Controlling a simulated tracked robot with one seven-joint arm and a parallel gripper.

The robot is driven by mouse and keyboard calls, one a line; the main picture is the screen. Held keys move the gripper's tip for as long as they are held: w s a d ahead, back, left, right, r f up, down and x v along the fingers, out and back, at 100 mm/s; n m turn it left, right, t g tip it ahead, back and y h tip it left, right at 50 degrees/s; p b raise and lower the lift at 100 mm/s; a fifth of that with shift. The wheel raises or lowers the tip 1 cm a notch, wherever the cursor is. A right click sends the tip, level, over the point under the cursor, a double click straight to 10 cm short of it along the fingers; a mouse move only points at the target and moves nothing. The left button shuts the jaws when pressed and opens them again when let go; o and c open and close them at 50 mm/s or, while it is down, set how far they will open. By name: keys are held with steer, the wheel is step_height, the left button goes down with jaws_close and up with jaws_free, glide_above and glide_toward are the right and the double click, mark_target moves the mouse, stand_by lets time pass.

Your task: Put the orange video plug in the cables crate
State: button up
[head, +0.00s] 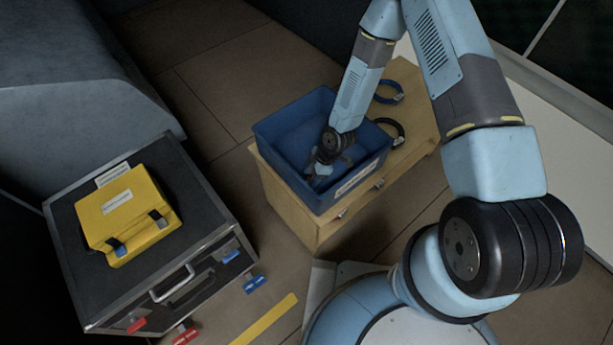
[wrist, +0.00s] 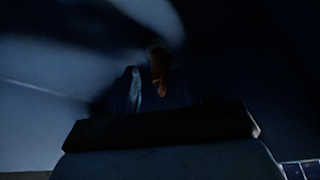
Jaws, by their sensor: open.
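The blue crate (head: 268,143) stands on a wooden cabinet, with a pale label on its front wall; I cannot read the label. My gripper (head: 318,170) is open and reaches down inside the crate, low near its front part. In the dark wrist view, a small orange-brown thing (wrist: 160,72) shows just beyond the gripper's dark body, against the blue crate inside. It looks like the orange video plug, but the shade hides its shape, and I cannot tell whether it touches the fingers or the crate floor. The plug does not show in the head view.
Coiled cables, one blue (head: 398,94) and one black (head: 400,128), lie on the wooden cabinet (head: 290,210) beside the crate. A yellow case (head: 130,215) lies on a black flight case (head: 195,195) at left. Brown floor separates the two.

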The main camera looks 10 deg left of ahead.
steer(key=v, duration=1.1)
